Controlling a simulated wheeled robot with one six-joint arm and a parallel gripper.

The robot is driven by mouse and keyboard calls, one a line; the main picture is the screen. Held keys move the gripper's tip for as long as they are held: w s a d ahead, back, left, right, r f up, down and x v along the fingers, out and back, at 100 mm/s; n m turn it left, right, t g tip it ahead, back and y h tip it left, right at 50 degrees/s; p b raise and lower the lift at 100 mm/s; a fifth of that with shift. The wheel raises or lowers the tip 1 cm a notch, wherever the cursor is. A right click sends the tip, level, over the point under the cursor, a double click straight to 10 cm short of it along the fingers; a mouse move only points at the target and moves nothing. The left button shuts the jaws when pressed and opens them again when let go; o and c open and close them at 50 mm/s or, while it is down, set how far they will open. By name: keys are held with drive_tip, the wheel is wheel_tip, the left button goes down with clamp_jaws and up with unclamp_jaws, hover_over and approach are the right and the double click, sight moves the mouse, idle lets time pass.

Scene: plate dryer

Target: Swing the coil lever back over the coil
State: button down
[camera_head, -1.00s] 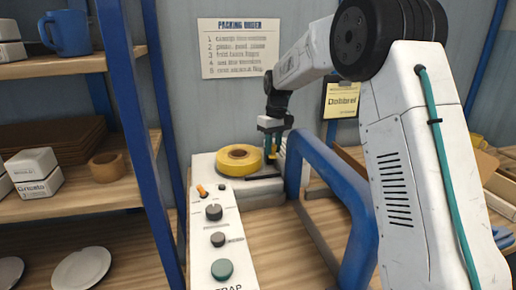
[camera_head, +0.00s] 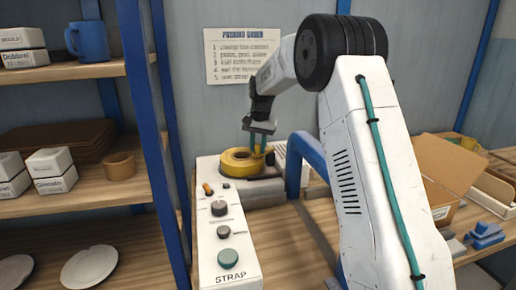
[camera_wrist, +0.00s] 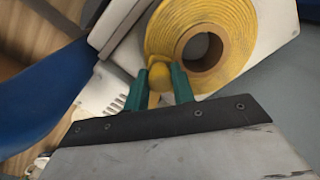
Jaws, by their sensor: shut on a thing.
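The yellow coil (camera_head: 236,165) lies flat on the white strap machine, and its brown core shows in the wrist view (camera_wrist: 200,50). My gripper (camera_head: 258,146) is at the right, back part of the coil, pointing down. In the wrist view its green fingers (camera_wrist: 159,78) are shut on the round yellow knob of the coil lever (camera_wrist: 159,73), beside the coil's rim. A short yellow stem shows between the fingers. Most of the lever is hidden by the fingers, and I cannot tell whether it touches the coil.
The machine's panel (camera_head: 226,262) has knobs and a green button. A blue arch (camera_head: 309,158) stands right of the coil. A shelf with a blue mug (camera_head: 88,41) and boxes is at left. An open cardboard box (camera_head: 440,177) is at right.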

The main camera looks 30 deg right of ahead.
drive_tip(key=w+m, duration=0.2)
drive_tip(key=m, duration=0.1)
drive_tip(key=shift+w+a+r+m, duration=0.1)
drive_tip(key=shift+w+m, duration=0.05)
drive_tip(key=shift+m, duration=0.15)
drive_tip(key=shift+w+m, duration=0.75)
drive_tip(key=shift+m, duration=0.45)
drive_tip(key=shift+r, duration=0.1)
drive_tip(key=shift+w+m, duration=0.15)
drive_tip(key=shift+m, duration=0.15)
drive_tip(key=c, duration=1.4)
unclamp_jaws()
drive_tip(key=shift+o, duration=1.2)
wheel_tip(320, 180, up, 8)
drive_tip(key=shift+s+f, duration=0.2)
drive_tip(key=shift+s, duration=0.05)
